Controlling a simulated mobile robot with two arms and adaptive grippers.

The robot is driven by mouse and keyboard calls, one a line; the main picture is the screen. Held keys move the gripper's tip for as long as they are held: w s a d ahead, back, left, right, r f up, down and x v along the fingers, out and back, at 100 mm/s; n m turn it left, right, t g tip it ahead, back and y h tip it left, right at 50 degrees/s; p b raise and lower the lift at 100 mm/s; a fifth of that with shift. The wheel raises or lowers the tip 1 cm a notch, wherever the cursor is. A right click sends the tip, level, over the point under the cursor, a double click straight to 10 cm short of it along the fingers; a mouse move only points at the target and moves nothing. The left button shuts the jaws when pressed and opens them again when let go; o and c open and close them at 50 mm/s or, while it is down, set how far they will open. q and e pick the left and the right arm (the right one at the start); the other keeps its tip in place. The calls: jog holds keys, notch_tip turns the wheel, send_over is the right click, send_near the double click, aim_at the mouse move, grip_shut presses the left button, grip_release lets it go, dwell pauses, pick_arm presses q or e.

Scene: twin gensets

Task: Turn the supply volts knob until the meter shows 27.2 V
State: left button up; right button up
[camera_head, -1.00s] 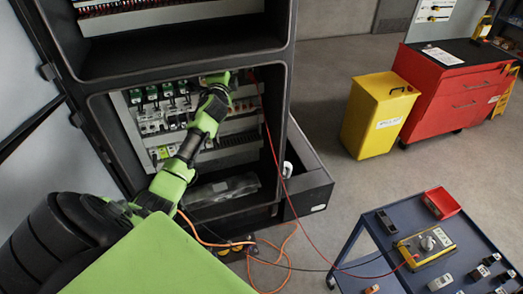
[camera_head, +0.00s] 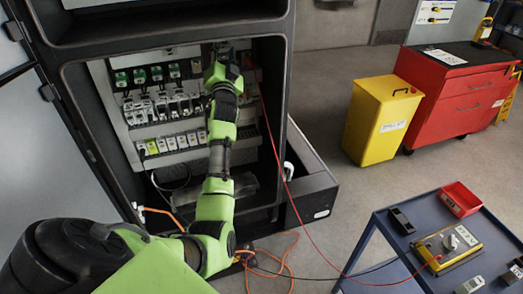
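My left arm reaches into the open cabinet, and my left gripper (camera_head: 224,50) is at the upper right of the panel. The arm's own links hide its fingertips and whatever is in front of them. I cannot make out a supply volts knob there. A yellow instrument (camera_head: 447,246) with a round dial lies on the blue cart; a red lead runs from it to the cabinet. It looks like a meter, but no reading is legible. My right gripper is not in view.
The cabinet (camera_head: 75,120) holds rows of breakers (camera_head: 160,105) and terminals left of my arm. A blue cart (camera_head: 400,268) carries a red tray (camera_head: 460,199) and small parts. A yellow bin (camera_head: 378,122) and red tool chest (camera_head: 460,95) stand behind. Orange cable lies on the floor.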

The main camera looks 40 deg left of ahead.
pick_arm(q)
jog(key=b+v, duration=0.3)
jog(key=v, duration=0.9)
jog(key=w+d+f+h, duration=0.2)
jog(key=f, duration=0.6)
jog(key=w+d+f+m+h, duration=0.1)
jog(key=w+d+f+h, duration=0.1)
jog(key=f, duration=0.6)
jog(key=w+d+f+m+g+h, duration=0.1)
jog(key=d+f, duration=0.3)
jog(key=f, duration=0.4)
jog(key=shift+w+d+h, duration=0.2)
jog(key=shift+w+h, duration=0.25)
jog(key=shift+h, duration=0.45)
